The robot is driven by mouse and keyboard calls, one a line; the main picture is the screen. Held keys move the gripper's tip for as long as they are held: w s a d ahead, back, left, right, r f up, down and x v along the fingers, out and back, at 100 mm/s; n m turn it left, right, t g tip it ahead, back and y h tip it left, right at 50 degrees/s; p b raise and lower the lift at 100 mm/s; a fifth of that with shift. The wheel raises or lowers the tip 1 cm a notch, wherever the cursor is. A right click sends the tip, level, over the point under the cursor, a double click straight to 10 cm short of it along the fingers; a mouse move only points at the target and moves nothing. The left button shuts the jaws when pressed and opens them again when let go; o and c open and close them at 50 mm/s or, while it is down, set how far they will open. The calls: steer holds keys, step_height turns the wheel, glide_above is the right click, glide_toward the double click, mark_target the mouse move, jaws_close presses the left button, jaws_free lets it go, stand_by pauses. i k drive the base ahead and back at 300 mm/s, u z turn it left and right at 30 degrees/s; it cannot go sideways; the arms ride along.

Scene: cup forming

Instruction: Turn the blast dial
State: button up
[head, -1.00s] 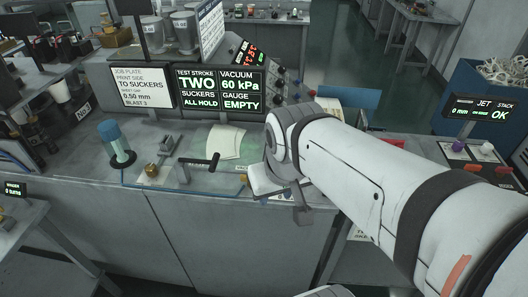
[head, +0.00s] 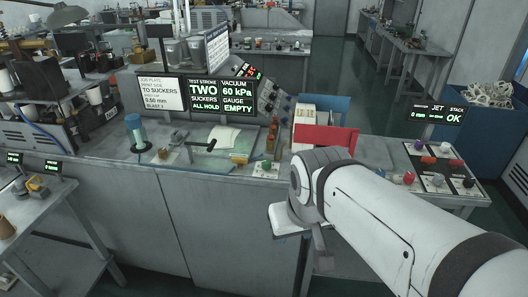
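A control panel (head: 455,175) with several knobs sits on the right bench, below a JET display (head: 437,114) that reads OK. The job plate (head: 160,93) ends in a line that seems to read BLAST 3. My gripper (head: 300,235) is in front of the bench, left of the panel and apart from it. Its fingers are not clear.
A red box-like part (head: 325,138) stands on the bench between my arm and the suckers display (head: 225,93). A blue-topped cylinder (head: 137,130) and a black-handled lever (head: 205,146) are on the left bench. A blue bin (head: 490,115) stands behind the panel.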

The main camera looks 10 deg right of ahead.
mark_target(266, 163)
steer(key=z, duration=0.1)
steer(key=i, duration=1)
steer(key=z, duration=0.05)
